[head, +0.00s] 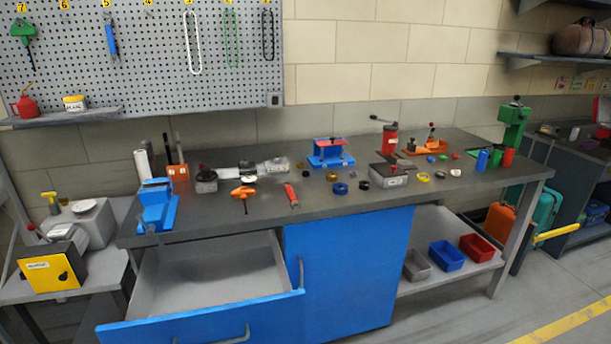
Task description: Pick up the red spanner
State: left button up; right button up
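No clearly recognisable red spanner shows in the head view. A thin red bar-like piece (330,141) lies across the top of a blue fixture (328,160) near the back middle of the bench. A small red tool (290,194) lies near the bench's front edge, above the open drawer. Both are too small for me to tell whether either is a spanner. Neither of my grippers is in view.
The dark workbench (250,208) carries a blue vise (157,205), an orange-handled tool (243,194), a red grinder (389,138) and several small parts. The blue-fronted drawer (215,318) stands open and looks empty. Bins (446,256) sit on the lower shelf.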

aim_at(289, 191)
jog(key=u, duration=0.25)
jog(key=i+l+u, duration=0.45)
jog(key=l, duration=0.2)
jog(key=i+l+u, duration=0.2)
jog(key=l, duration=0.2)
jog(key=l+u, duration=0.25)
jog(key=i+l, duration=0.05)
jog(key=l, duration=0.1)
